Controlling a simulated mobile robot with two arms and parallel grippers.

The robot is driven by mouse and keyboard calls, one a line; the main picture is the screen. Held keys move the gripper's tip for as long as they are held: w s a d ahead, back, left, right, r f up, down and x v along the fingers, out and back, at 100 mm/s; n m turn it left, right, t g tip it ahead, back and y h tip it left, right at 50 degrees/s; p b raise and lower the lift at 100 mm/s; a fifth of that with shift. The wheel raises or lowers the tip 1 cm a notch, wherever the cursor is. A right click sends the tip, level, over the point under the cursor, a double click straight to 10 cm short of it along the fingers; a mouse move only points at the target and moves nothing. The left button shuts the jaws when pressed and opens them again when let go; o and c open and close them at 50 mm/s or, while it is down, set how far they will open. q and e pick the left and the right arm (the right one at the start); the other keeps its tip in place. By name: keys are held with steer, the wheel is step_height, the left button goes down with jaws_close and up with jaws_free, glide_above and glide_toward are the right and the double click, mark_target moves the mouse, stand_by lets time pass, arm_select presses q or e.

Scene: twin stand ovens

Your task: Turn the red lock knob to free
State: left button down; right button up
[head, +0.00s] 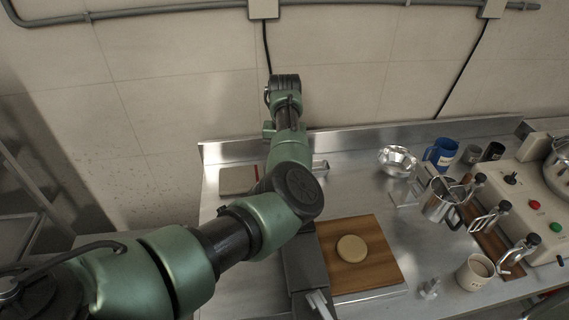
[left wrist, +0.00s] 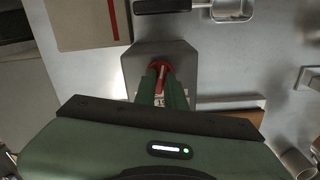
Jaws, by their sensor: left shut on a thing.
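The red lock knob (left wrist: 160,66) shows in the left wrist view, on top of a grey housing (left wrist: 186,62). My left gripper (left wrist: 160,84) is shut on the knob, its two green fingers on either side of it. The fingers cover part of the knob, and a pale stripe shows on its top. In the head view my left arm hides the knob and the gripper. My right gripper is in neither view.
A wooden board (head: 372,246) with a pale round disc (head: 351,248) lies right of my arm. A metal bowl (head: 397,160), a blue mug (head: 441,153), a steel pitcher (head: 437,203) and a cup (head: 475,272) stand further right. A mixer base (head: 530,200) carries buttons.

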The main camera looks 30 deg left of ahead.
arm_select(q)
steer(key=c, duration=1.5)
jaws_free()
step_height(320, 180, up, 8)
steer(key=shift+f+b, duration=0.1)
steer(key=shift+b, duration=0.65)
